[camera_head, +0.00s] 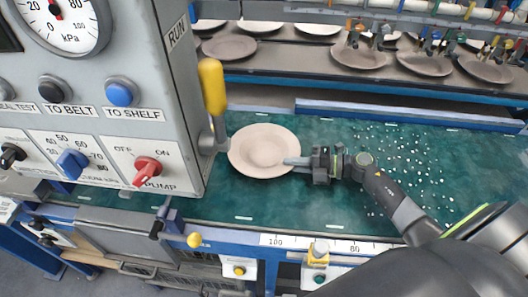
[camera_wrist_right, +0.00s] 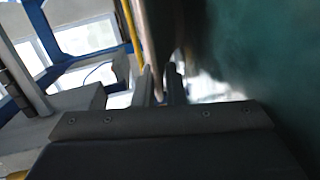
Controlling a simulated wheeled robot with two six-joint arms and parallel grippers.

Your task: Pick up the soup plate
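A pale beige round plate (camera_head: 263,149) with a wide rim and a sunken middle is on the green belt, just right of the grey control box. I take it to be the soup plate. My right gripper (camera_head: 291,161) comes from the right, with its fingertips at the plate's right rim. In the right wrist view the two fingers (camera_wrist_right: 161,84) stand on either side of the thin rim (camera_wrist_right: 147,35), seen edge-on. I cannot tell whether they press on it. My left gripper is not in view.
The control box (camera_head: 115,100) and its yellow-topped lever (camera_head: 212,90) stand close to the plate's left side. White droplets or bits (camera_head: 410,150) dot the belt at right. More plates (camera_head: 358,56) lie on a dark conveyor behind. A blue bar (camera_head: 400,114) edges the belt's far side.

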